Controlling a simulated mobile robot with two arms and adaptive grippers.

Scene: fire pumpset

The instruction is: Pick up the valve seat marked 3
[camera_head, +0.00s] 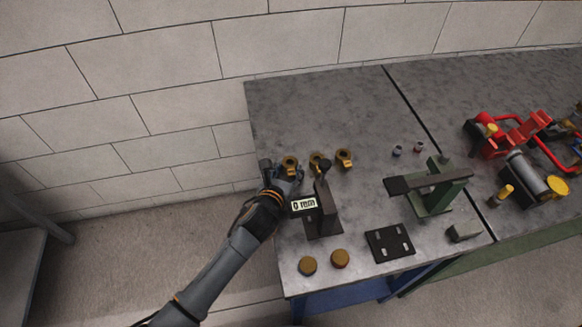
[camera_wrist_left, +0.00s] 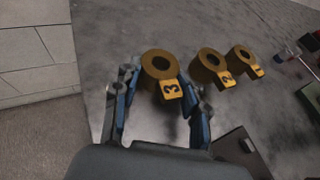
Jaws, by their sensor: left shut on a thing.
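Three brass ring-shaped valve seats with yellow number tags stand in a row on the grey table. The valve seat marked 3 (camera_wrist_left: 160,66) is leftmost in the left wrist view, its tag turned toward me; it also shows in the head view (camera_head: 290,163). My left gripper (camera_wrist_left: 160,95) has one blue-padded finger on each side of it and is shut on it. The valve seat marked 2 (camera_wrist_left: 211,64) is just to the right, and a third tagged seat (camera_wrist_left: 243,58) is beyond it. My right gripper is not in view.
A dial gauge stand with a "0 mm" display (camera_head: 304,204) is close right of my left gripper. Two brown discs (camera_head: 308,265), a black plate (camera_head: 391,243) and a green press-like stand (camera_head: 436,190) are on the table. Red pump parts (camera_head: 510,134) are farther right. The back left tabletop is clear.

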